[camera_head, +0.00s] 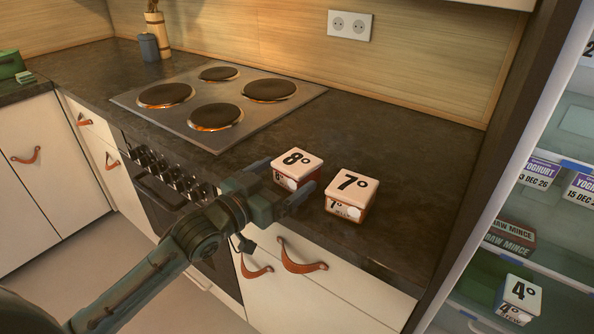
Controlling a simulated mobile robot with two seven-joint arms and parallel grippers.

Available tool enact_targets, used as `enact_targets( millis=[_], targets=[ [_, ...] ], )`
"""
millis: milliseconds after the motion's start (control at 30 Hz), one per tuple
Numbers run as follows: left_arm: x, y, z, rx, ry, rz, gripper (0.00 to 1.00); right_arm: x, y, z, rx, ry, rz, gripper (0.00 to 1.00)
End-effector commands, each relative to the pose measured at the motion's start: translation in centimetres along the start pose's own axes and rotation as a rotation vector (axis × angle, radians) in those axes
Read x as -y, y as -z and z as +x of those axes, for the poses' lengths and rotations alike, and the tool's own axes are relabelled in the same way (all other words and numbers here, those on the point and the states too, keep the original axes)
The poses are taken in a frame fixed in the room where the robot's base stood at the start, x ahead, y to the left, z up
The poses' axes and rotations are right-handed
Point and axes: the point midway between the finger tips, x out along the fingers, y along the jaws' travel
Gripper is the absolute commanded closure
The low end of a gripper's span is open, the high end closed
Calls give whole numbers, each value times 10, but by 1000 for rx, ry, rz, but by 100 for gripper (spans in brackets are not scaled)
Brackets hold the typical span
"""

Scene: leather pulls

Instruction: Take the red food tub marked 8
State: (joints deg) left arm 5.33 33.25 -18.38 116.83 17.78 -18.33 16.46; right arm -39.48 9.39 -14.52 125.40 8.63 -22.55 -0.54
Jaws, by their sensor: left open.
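The tub marked 8 (299,160) stands upright on the dark worktop, right of the hob. It has a pale lid with a black 8, and its front shows a paler label with some reddish side. My left gripper (290,172) is open at the tub, one finger on its left and the other in front of its lower right. The near side of the tub is partly hidden by the gripper. I cannot tell whether the fingers touch it. My right gripper is not in view.
A similar tub marked 7 (351,187) stands close on the right, near the worktop's front edge. The hob (258,116) is behind left. An open fridge (573,240) at the right holds a tub marked 4 (520,295). Worktop (410,150) behind the tubs is clear.

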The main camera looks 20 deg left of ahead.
Motion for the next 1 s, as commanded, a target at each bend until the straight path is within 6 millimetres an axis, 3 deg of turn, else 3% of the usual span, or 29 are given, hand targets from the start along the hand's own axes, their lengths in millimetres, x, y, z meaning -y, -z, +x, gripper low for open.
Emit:
enact_targets(
  millis=[300, 600, 1000],
  targets=[
    [3, 6, 43, -2, 0, 0, 6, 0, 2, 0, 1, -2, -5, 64],
    [3, 5, 47, -1, 0, 1, 6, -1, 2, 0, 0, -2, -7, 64],
    [3, 5, 47, -1, 0, 1, 39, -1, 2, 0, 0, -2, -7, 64]
  ],
)
